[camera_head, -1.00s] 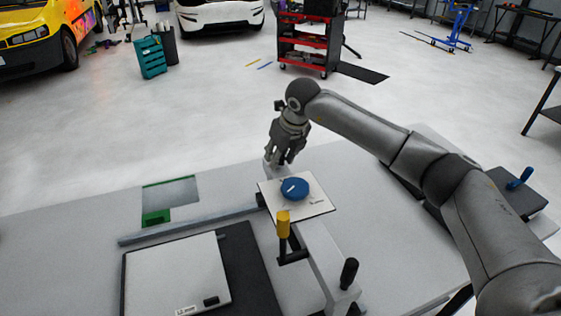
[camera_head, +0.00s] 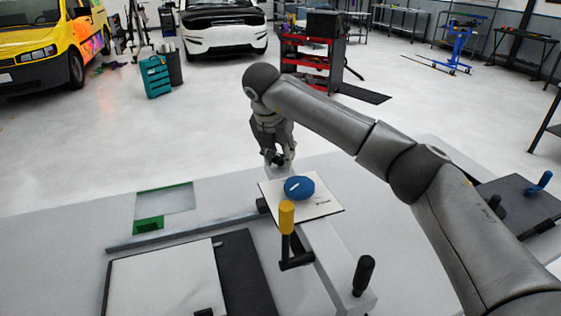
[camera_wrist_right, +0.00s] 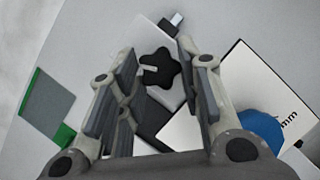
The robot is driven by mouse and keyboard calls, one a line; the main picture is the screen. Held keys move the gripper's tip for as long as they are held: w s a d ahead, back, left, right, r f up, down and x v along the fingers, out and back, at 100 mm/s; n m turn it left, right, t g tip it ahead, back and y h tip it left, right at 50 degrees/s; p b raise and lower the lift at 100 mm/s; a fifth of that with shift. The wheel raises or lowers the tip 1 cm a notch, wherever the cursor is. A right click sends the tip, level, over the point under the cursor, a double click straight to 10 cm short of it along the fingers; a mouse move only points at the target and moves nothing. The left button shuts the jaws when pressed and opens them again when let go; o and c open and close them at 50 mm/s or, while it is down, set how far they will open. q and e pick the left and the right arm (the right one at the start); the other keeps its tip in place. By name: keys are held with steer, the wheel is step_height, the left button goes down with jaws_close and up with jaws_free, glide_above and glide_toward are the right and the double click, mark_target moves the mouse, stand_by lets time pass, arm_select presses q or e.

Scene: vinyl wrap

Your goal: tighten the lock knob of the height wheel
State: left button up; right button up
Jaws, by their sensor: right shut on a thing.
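The height wheel is a blue round knob with a white mark (camera_head: 299,188), on a white plate with small print (camera_head: 322,206). It also shows at the lower right of the right wrist view (camera_wrist_right: 262,128). The lock knob, a black star-shaped knob with a pale mark (camera_wrist_right: 160,68), lies between my right gripper's fingers (camera_wrist_right: 158,56) in the wrist view. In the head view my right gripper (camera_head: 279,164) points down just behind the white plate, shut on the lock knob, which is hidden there. My left gripper is out of view.
A yellow-topped lever (camera_head: 287,217) and a black handle (camera_head: 364,274) stand in front of the wheel. A grey bar (camera_head: 180,232), a green-edged plate (camera_head: 166,200) and a pale panel (camera_head: 160,282) lie to the left. The far left of the table (camera_head: 60,250) is clear.

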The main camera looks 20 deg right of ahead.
steer(key=m, duration=0.2)
steer(key=shift+w+a+m+g+h+b, duration=0.1)
steer(key=shift+m+g+h+b, duration=0.2)
steer(key=shift+g+h+b, duration=0.1)
steer(key=shift+w+r+m+g+h, duration=0.1)
steer(key=shift+m+g+h, duration=0.25)
steer(key=shift+m, duration=1.15)
steer(key=o, duration=1)
steer(key=shift+o, duration=0.2)
steer(key=v, duration=1.2)
steer(key=shift+w, duration=0.15)
